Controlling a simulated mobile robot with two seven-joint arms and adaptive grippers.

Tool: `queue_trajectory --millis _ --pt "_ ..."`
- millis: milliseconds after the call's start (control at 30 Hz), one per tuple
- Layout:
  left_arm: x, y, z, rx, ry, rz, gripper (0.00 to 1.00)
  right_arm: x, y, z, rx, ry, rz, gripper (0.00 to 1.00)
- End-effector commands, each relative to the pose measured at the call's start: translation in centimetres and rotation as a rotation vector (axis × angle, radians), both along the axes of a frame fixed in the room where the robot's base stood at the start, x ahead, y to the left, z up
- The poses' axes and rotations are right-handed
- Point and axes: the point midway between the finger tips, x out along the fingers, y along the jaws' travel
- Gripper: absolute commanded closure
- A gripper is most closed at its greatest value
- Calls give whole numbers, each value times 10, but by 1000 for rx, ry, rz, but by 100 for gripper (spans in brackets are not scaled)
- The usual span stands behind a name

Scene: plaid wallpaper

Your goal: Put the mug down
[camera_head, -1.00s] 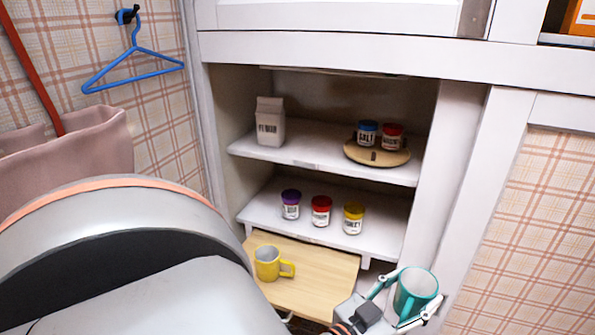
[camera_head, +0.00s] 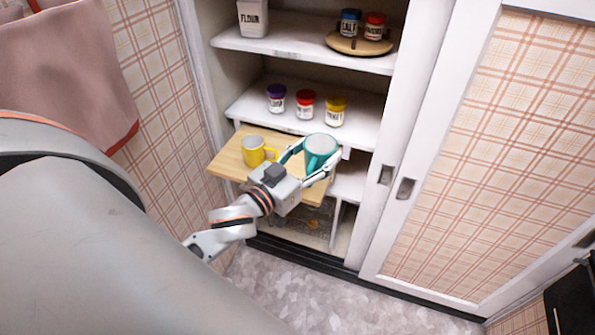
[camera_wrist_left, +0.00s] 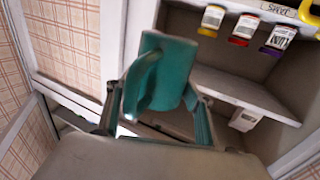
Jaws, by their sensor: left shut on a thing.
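A teal mug (camera_head: 320,148) is held between the fingers of my left gripper (camera_head: 310,162), at the right part of a pulled-out wooden board (camera_head: 228,160). I cannot tell whether the mug touches the board. In the left wrist view the teal mug (camera_wrist_left: 158,75) sits between both fingers, its handle towards the camera. A yellow mug (camera_head: 253,150) stands on the board to the left of the teal one. My right gripper is not in view.
Above the board, a shelf (camera_head: 250,107) holds several spice jars (camera_head: 305,104). A higher shelf holds a flour carton (camera_head: 252,18) and a round wooden stand (camera_head: 345,46) with two jars. The cabinet's right upright (camera_head: 385,110) is near the gripper.

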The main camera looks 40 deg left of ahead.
Motion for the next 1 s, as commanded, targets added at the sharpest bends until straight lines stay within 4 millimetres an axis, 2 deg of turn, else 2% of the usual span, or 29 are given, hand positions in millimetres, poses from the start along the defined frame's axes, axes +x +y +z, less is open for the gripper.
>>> queue_trajectory --millis 100,300,500,633,767,1000 --pt "22 23 9 13 -4 -24 77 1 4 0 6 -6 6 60" --pt "53 63 29 17 2 -33 77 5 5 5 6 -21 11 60" --pt "72 91 49 15 3 -26 77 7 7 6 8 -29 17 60" --pt "77 100 54 13 4 -21 77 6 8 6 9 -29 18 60" --pt "79 102 40 10 8 -18 77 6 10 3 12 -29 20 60" --pt "78 102 -18 7 9 -17 77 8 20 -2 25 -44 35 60"
